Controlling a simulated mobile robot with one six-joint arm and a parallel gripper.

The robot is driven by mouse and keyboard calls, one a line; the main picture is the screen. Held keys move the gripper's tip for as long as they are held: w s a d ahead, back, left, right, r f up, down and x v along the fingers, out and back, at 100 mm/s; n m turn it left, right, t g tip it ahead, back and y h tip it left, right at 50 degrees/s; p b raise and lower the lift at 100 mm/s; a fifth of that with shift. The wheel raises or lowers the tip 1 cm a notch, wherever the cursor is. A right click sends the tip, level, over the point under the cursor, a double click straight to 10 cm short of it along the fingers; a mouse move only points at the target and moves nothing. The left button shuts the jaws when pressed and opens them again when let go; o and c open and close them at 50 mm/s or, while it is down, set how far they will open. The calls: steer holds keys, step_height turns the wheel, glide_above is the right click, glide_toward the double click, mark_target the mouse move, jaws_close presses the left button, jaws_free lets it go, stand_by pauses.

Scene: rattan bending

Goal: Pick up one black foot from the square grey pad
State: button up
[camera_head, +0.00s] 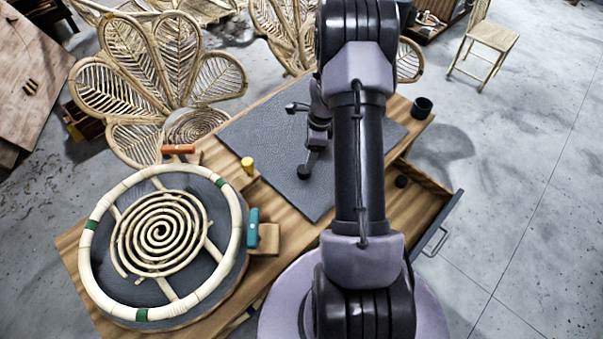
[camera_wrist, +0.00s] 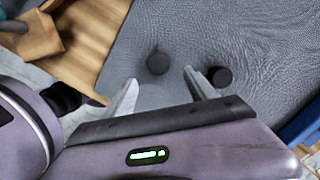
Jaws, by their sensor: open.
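The grey pad (camera_head: 262,135) lies on the wooden table, turned like a diamond. In the wrist view its textured surface (camera_wrist: 270,38) fills the upper right. The other black foot (camera_wrist: 220,76) is just outside the right fingertip. My gripper is open and empty, its pale fingers spread wide. In the head view my arm covers part of the pad, and dark shapes beside it are hard to tell apart.
A round rattan frame with a spiral (camera_head: 160,232) fills the table's left. A teal clamp (camera_head: 252,228), an orange clamp (camera_head: 178,149) and a yellow peg (camera_head: 247,165) stand nearby. A black cup (camera_head: 422,108) stands at the right corner, above an open drawer (camera_head: 428,205).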

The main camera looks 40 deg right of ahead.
mark_target(304, 169)
steer(key=f, duration=0.2)
steer(key=a+f+b, duration=0.1)
steer(key=f, duration=0.2)
steer(key=w+f+b, duration=0.1)
steer(key=f, duration=0.1)
steer(key=shift+a+f, duration=0.2)
steer(key=shift+f, duration=0.15)
steer(key=shift+r, duration=0.1)
steer(key=shift+c, duration=1.4)
steer(key=c, duration=1.1)
